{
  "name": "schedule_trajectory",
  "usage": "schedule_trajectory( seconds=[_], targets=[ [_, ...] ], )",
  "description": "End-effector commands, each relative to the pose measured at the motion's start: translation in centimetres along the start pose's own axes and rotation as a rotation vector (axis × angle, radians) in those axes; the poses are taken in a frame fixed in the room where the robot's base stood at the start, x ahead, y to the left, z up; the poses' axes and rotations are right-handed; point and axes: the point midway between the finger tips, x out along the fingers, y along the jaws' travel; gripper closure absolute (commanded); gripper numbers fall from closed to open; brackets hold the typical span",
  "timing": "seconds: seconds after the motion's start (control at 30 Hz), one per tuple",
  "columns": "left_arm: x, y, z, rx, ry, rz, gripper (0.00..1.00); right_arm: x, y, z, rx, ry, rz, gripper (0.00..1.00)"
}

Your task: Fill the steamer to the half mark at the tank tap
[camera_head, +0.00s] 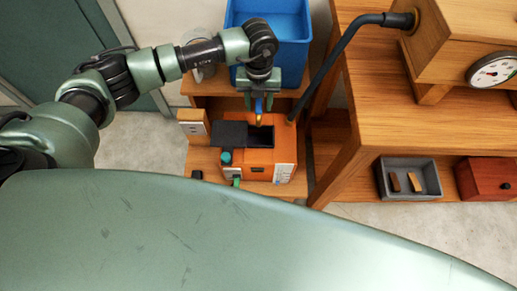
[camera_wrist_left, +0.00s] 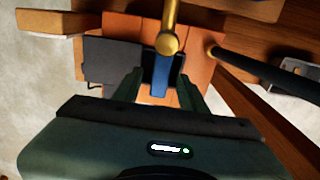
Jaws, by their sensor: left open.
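The steamer (camera_head: 259,157) is an orange box on a low wooden shelf, with its dark flap (camera_head: 229,134) folded open to the left and a dark opening on top. A brass tap (camera_wrist_left: 169,40) with a blue lever (camera_head: 258,104) is above this opening; its spout end shows in the wrist view. My left gripper (camera_head: 260,97) is open, pointing down over the steamer. The blue lever (camera_wrist_left: 160,75) shows between its fingers in the wrist view; I cannot tell whether they touch it. No water is visible. My right gripper is not in view.
A blue tub (camera_head: 290,35) stands behind the gripper, with a glass jar (camera_head: 203,68) beside it. A black hose (camera_head: 342,50) slants down to the steamer's right. The wooden bench (camera_head: 440,115) at right carries a dial gauge (camera_head: 493,71); a grey tray (camera_head: 408,180) sits below.

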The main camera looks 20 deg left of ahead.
Motion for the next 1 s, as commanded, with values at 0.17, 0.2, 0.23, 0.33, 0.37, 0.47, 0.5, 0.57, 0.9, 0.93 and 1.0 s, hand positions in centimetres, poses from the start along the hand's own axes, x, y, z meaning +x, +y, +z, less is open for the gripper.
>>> schedule_trajectory(
  seconds=[0.17,0.2,0.23,0.33,0.37,0.47,0.5,0.57,0.9,0.93,1.0],
  targets=[
    [-0.1,0.0,0.0,0.001,0.000,0.000,0.58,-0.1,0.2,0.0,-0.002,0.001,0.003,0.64],
    [-0.1,0.0,0.0,0.001,0.000,0.000,0.67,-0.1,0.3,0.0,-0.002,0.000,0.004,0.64],
    [-0.1,0.0,0.0,0.001,0.000,0.000,0.75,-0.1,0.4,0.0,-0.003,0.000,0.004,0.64],
    [-0.1,0.0,0.0,0.001,0.000,0.000,1.00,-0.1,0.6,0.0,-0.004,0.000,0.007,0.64],
    [-0.1,0.0,0.0,0.001,0.000,0.000,1.00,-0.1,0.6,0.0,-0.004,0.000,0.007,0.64],
    [-0.1,0.0,0.0,-0.002,0.000,0.000,1.00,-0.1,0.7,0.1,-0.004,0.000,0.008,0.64],
    [-0.1,-0.1,0.0,-0.011,0.001,0.000,1.00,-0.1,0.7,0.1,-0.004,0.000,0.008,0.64],
    [-0.1,-0.2,0.1,-0.044,0.001,0.000,1.00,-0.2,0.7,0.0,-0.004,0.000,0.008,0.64],
    [-0.2,-1.5,1.2,-0.428,-0.004,0.001,1.00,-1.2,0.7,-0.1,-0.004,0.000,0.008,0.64],
    [-0.2,-1.7,1.3,-0.463,-0.004,0.001,1.00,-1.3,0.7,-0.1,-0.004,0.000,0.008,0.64],
    [-0.3,-1.9,1.5,-0.544,-0.005,0.000,1.00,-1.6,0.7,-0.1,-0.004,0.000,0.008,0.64]
  ],
)
